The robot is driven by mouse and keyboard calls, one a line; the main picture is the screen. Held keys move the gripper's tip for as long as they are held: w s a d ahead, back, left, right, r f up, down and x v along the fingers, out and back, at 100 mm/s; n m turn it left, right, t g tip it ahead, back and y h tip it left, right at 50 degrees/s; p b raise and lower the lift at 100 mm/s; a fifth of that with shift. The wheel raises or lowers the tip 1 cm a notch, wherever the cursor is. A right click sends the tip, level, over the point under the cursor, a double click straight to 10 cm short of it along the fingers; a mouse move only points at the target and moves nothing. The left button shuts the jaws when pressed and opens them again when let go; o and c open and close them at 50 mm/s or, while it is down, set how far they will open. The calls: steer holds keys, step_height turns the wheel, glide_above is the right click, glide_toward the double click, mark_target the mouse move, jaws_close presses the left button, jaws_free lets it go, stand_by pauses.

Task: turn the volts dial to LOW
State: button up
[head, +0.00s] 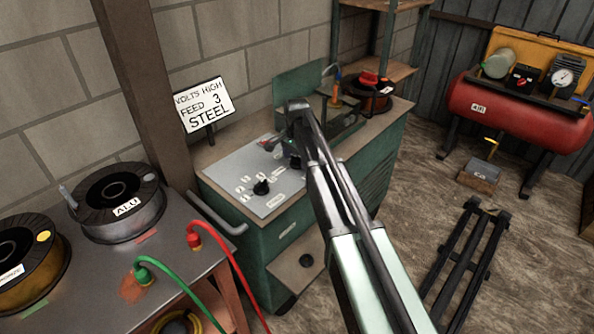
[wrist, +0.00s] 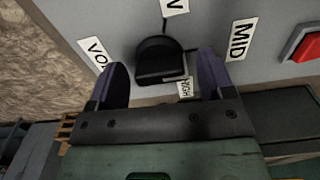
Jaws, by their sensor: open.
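The volts dial (wrist: 162,60) is a black knob on the grey panel (wrist: 215,20). In the wrist view it sits between the two fingers of my gripper (wrist: 164,76), which are open with a gap visible on each side. A MID label (wrist: 241,40) is right of the dial. A HIGH label (wrist: 185,88), partly covered, is just below it, and a cut-off label (wrist: 175,5) is above it. A partly hidden label starting VO (wrist: 95,52) is at left. I cannot tell exactly where the dial points. In the head view my arm partly hides this area of the panel.
A red button (wrist: 304,45) is right of the dial. Another black knob (head: 261,187) is lower on the panel. A sign (head: 204,104) reads VOLTS HIGH, FEED 3, STEEL. A bench (head: 190,275) with spools (head: 118,200) and red and green cables stands at left.

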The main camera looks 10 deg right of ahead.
steer(key=shift+f, duration=0.15)
steer(key=c, duration=0.9)
steer(key=shift+n, duration=0.3)
steer(key=n, duration=0.6)
steer(key=shift+n, duration=0.4)
steer(key=n, duration=0.6)
steer(key=shift+n, duration=0.3)
